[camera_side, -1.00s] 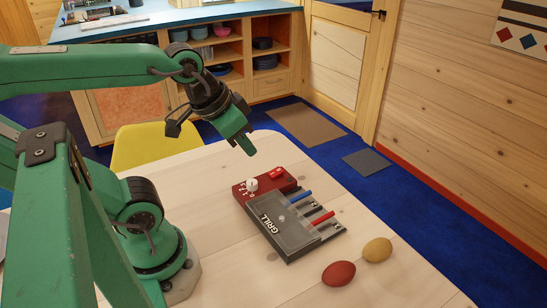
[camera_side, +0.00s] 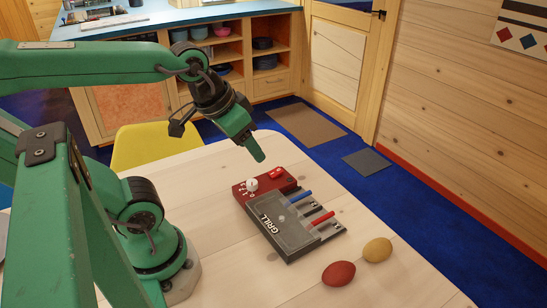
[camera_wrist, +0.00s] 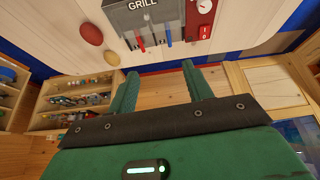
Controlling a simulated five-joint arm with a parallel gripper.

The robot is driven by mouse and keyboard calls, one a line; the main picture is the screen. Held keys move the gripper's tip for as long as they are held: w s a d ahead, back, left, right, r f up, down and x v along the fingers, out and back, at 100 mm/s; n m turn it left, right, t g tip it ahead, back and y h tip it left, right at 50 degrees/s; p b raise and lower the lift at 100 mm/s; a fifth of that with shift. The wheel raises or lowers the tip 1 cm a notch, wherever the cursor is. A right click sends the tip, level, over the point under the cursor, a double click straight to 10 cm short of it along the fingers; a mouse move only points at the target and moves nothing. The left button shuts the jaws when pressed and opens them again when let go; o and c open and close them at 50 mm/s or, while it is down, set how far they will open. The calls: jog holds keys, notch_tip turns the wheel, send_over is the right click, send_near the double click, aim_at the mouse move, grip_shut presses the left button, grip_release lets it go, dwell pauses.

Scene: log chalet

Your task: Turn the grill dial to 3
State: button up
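The grill (camera_side: 270,228) is a flat grey box marked GRILL on the pale wooden table, with a red control panel (camera_side: 240,193) at its far end. The white dial (camera_side: 252,185) sits on that panel with small white marks around it, too small to read. In the wrist view the dial (camera_wrist: 204,6) is cut by the top edge, so its setting cannot be told. My gripper (camera_side: 257,155) hangs in the air above and beyond the panel, touching nothing. In the wrist view my gripper (camera_wrist: 160,69) shows two green fingers apart with nothing between them.
A red switch (camera_side: 277,173) is beside the dial. Blue (camera_side: 301,197) and red (camera_side: 322,218) handles stick out from the grill's side. A red egg-shaped thing (camera_side: 338,273) and a tan one (camera_side: 377,249) lie nearby. The table left of the grill is clear.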

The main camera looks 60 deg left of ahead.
jog(key=w+a+f+n+g, duration=0.3)
jog(key=w+a+f+n, duration=0.15)
jog(key=n, duration=0.25)
jog(key=n+g, duration=0.2)
jog(key=n, duration=0.6)
send_over(252, 182)
jog(key=shift+f, duration=3.75)
jog(key=shift+f, duration=0.15)
jog(key=shift+f, duration=3.75)
jog(key=c, duration=1)
